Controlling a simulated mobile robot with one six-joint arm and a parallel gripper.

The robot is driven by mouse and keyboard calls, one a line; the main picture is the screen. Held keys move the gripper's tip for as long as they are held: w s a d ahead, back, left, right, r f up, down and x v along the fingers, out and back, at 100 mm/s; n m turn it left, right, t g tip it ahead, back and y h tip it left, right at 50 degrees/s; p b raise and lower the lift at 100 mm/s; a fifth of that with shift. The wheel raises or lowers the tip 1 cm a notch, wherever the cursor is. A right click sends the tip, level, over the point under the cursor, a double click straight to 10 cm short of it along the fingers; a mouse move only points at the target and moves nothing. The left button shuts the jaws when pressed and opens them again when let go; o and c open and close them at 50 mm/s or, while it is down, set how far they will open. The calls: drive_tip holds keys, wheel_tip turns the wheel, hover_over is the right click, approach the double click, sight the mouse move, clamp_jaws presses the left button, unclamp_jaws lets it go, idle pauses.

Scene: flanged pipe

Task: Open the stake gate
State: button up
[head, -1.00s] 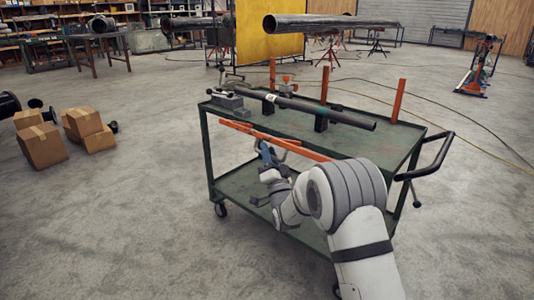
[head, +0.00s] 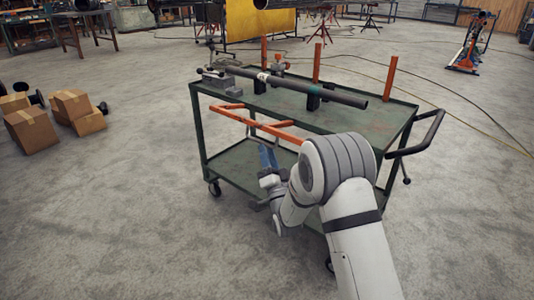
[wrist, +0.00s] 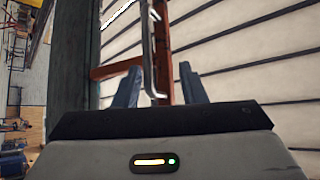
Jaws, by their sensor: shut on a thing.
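The stake gate is an orange barred frame (head: 240,116) along the near long side of the green cart (head: 205,150). It sticks out toward me from the cart's edge, below the top deck. My gripper (head: 267,156) has blue fingers and is on the gate's near side. In the wrist view my gripper (wrist: 160,88) has its fingers on either side of an orange gate bar (wrist: 164,60) and a bent grey rod (wrist: 149,55). It is shut on the gate. The exact contact is hard to see, and my arm hides the gate's right end.
A dark flanged pipe (head: 345,97) lies on supports on the cart top, beside upright orange stakes (head: 389,78). The cart's push handle (head: 425,138) juts out right. Cardboard boxes (head: 31,130) stand at left.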

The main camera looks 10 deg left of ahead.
drive_tip(key=shift+s, duration=0.1)
drive_tip(key=w+f+b+v, duration=0.1)
drive_tip(key=b+v, duration=0.6)
drive_tip(key=v, duration=0.1)
drive_tip(key=shift+s+d+f, duration=0.15)
drive_tip(key=shift+s+d, duration=0.1)
drive_tip(key=shift+d, duration=0.15)
idle(0.4)
drive_tip(key=shift+b, duration=0.55)
